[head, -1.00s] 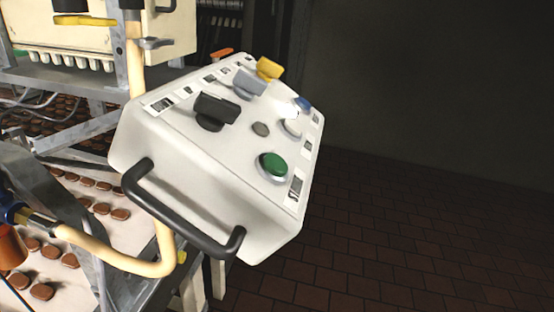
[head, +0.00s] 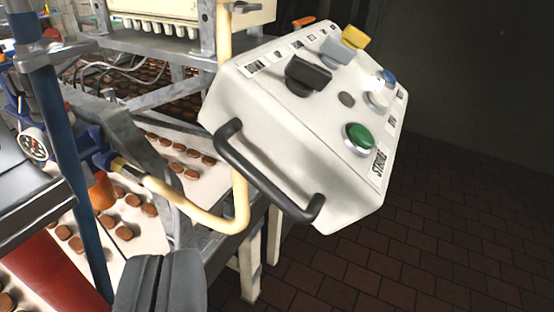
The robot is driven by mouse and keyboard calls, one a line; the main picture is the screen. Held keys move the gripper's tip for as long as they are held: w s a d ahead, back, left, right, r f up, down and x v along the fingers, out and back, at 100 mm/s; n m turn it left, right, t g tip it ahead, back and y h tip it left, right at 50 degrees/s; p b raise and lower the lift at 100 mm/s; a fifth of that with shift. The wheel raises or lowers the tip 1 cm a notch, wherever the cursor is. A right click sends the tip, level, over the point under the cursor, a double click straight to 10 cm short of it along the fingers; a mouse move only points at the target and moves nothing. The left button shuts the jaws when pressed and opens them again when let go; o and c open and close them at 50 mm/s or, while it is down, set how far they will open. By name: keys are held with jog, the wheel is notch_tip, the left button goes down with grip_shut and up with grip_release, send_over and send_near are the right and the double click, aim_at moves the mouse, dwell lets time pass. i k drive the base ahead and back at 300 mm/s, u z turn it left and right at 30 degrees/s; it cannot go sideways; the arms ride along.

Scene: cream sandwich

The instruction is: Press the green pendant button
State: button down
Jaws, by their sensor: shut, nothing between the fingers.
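The green button (head: 358,138) is a round domed button in a pale ring, near the lower right of the sloped top of the white pendant box (head: 250,118). My gripper (head: 160,285) shows as dark grey fingers at the bottom edge, left of centre. The fingers are together and empty. In the picture they lie below and to the left of the pendant, apart from the button. The button's top is uncovered and in plain view.
The pendant also carries a black switch (head: 308,76), a yellow switch (head: 354,37) and a blue button (head: 390,76). A black handle (head: 262,178) juts from its front. A cream pipe (head: 228,200) runs beside it. Brown biscuits lie on a conveyor at left. Brick floor at right is clear.

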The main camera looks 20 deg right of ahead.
aim_at(361, 136)
jog(key=z, duration=0.7)
jog(key=k, duration=1.2)
jog(key=u, duration=0.6)
jog(key=i, duration=1)
jog(key=z, duration=0.1)
